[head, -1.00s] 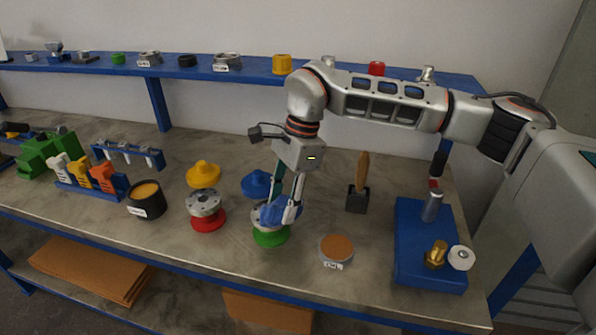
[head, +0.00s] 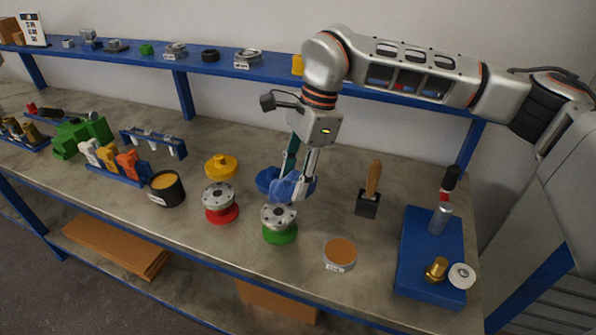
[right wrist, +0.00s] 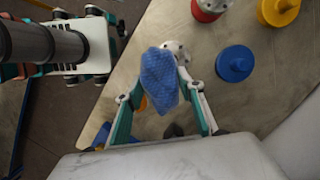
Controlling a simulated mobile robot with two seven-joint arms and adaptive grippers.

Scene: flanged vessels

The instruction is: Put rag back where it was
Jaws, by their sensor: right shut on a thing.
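The blue rag (head: 284,189) is pinched in my right gripper (head: 291,187), just above and behind the green-based flanged vessel (head: 279,233). Whether it still brushes that vessel's grey flange is hard to tell. In the right wrist view the crumpled rag (right wrist: 160,80) hangs between the two fingers and partly covers a grey flange. A blue vessel part (head: 265,178) stands behind the rag and is partly hidden by it. A white and teal mechanism, apparently my left gripper (right wrist: 97,45), shows at upper left of the wrist view; its jaw state is unclear.
A red-based flanged vessel (head: 220,208) and a yellow part (head: 221,166) stand left of the rag.

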